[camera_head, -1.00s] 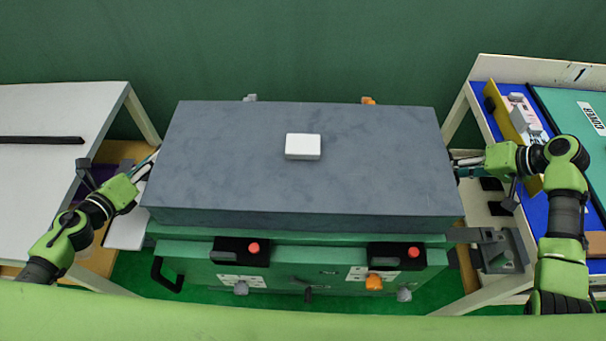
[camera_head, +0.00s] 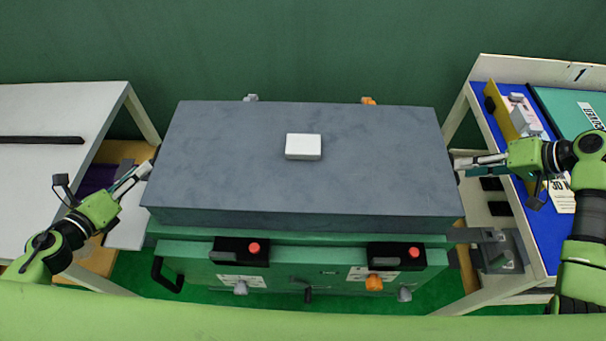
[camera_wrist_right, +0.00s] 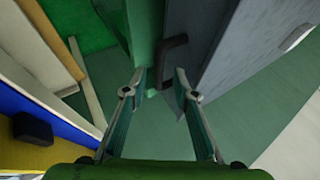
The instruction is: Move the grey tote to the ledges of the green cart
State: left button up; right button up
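The grey tote (camera_head: 250,180) is a wide box with a flat top in the middle of the head view. It appears level over the green cart (camera_head: 325,270), whose green front shows below it. The cart's ledges are hidden under the tote. My left gripper (camera_head: 146,170) is at the tote's left side, fingers slightly apart and seemingly empty. My right gripper (camera_head: 457,166) is at the tote's right side.
A white block (camera_head: 303,147) lies on the tote's top. A white table (camera_head: 50,170) stands left; a blue-topped bench (camera_head: 535,225) with boxes stands right, close to my right arm. Black boxes with red buttons (camera_head: 253,248) and a black handle (camera_head: 167,275) are on the cart's front.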

jog(key=v, duration=0.7)
dwell(0.4)
